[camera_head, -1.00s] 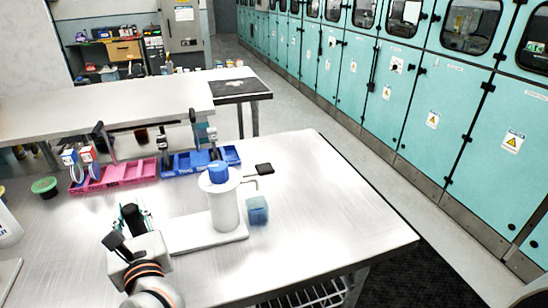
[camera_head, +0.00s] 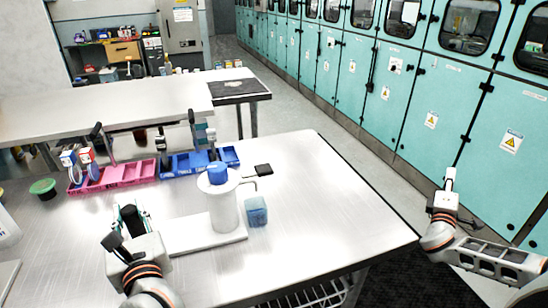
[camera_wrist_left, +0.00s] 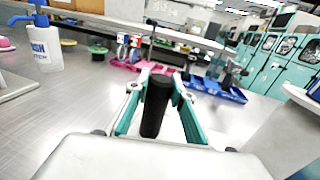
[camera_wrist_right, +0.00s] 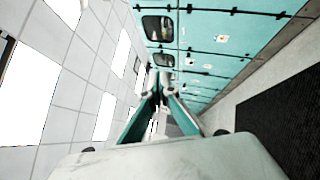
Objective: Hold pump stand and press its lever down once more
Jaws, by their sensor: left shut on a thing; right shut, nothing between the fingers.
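The pump stand (camera_head: 223,212) is a white upright cylinder with a blue top (camera_head: 217,173), on a flat white base plate (camera_head: 190,240). A thin white arm (camera_head: 246,182) sticks out to the right from its top, with a flat black pad (camera_head: 264,170) close to its end. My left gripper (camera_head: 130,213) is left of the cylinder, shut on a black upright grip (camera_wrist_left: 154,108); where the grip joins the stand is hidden. My right gripper (camera_head: 449,180) is shut and empty, off the table's right side, far from the stand.
A small blue translucent block (camera_head: 256,212) lies right of the stand. Blue bins (camera_head: 185,163) and pink bins (camera_head: 122,175) stand behind it, with a green bowl (camera_head: 43,187) at left. The table's right part is clear. Teal cabinets (camera_head: 400,100) line the right side.

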